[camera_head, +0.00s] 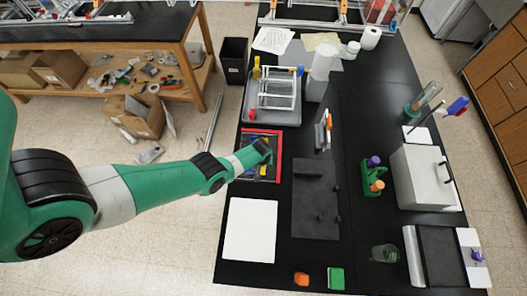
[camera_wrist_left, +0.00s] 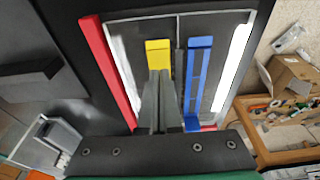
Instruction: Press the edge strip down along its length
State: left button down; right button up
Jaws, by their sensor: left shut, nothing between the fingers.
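A small rectangular frame lies on the black bench. A red strip (camera_head: 279,158) runs along its right edge in the head view, and the same red strip shows in the wrist view (camera_wrist_left: 109,72). A white strip (camera_wrist_left: 232,66) lies along the opposite edge. A yellow bar (camera_wrist_left: 158,47) and a blue bar (camera_wrist_left: 199,75) lie between them. I cannot tell which one is the edge strip. My left gripper (camera_wrist_left: 161,78) is shut and empty over the yellow bar, hiding part of it; I cannot tell whether it touches. It hides part of the frame in the head view (camera_head: 265,150).
A grey tray with a wire rack (camera_head: 272,116) stands behind the frame. A white sheet (camera_head: 250,232) lies in front and a dark grey plate (camera_head: 316,203) to the right. Green holders (camera_head: 372,178) and a white box (camera_head: 424,178) stand farther right.

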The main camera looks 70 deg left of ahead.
pick_arm(q)
jog(key=shift+f+b, duration=0.8)
jog(key=shift+b, duration=0.1)
dwell(1.2)
jog(key=shift+r+p, duration=0.75)
jog(key=shift+r, duration=0.05)
